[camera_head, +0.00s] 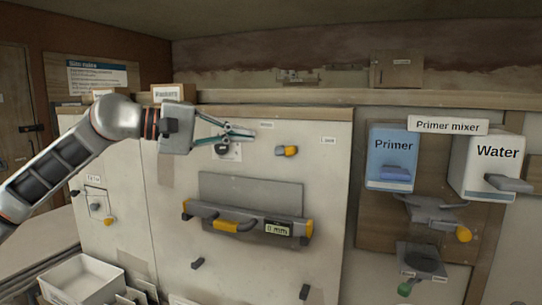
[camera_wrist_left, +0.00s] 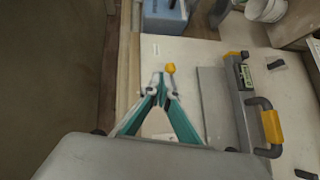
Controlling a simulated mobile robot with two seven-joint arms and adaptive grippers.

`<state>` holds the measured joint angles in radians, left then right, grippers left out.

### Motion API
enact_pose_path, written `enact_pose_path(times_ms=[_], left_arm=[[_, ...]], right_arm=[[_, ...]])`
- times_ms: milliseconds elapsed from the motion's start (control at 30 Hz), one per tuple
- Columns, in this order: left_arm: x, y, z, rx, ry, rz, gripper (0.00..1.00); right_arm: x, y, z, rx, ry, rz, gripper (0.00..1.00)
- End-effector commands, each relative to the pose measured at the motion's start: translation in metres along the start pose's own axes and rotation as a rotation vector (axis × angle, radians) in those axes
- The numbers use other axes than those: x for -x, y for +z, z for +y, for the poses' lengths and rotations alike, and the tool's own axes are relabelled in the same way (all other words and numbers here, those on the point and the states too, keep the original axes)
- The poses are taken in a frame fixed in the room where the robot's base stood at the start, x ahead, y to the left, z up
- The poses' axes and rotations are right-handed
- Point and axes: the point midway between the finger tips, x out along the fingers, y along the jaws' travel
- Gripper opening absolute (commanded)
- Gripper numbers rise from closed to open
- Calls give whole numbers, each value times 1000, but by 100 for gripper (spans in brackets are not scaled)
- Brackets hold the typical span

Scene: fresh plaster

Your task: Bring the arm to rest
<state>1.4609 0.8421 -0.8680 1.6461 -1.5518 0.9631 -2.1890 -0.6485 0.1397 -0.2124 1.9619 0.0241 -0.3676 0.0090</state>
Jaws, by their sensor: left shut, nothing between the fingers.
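My left gripper (camera_head: 246,134) reaches in from the left in the head view, in front of the upper part of the pale wall panel (camera_head: 240,274). Its teal fingers come together at the tips and hold nothing. In the left wrist view the fingertips (camera_wrist_left: 160,80) meet close to a yellow knob (camera_wrist_left: 170,69); I cannot tell whether they touch it. A round dark fitting on a white plate (camera_head: 228,152) sits just below the fingers in the head view, partly hidden by them. My right gripper is in neither view.
A grey level-like tool with a yellow grip (camera_head: 228,226) and a display hangs mid-panel. On the right are a blue Primer box (camera_head: 392,150), a white Water box (camera_head: 488,165) and a yellow-handled valve (camera_head: 463,234). A white bin (camera_head: 80,280) stands at lower left.

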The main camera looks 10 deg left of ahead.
Motion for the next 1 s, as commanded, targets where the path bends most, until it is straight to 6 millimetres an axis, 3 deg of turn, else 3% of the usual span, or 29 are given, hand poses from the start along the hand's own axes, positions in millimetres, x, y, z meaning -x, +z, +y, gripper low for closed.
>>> enact_pose_path(times_ms=[200, 433, 567, 767, 1000], left_arm=[[-53, 44, -59, 459, 92, -172, 0], [-86, 81, -116, 1089, 205, -339, 0], [-95, 92, -151, 1464, 269, -413, 0], [-98, 98, -219, 2056, 383, -497, 0], [-87, 106, -330, 2770, 590, -549, 0]], right_arm=[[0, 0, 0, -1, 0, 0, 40], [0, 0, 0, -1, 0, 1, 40], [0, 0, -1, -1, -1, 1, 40], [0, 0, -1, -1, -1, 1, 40], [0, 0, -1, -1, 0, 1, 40]])
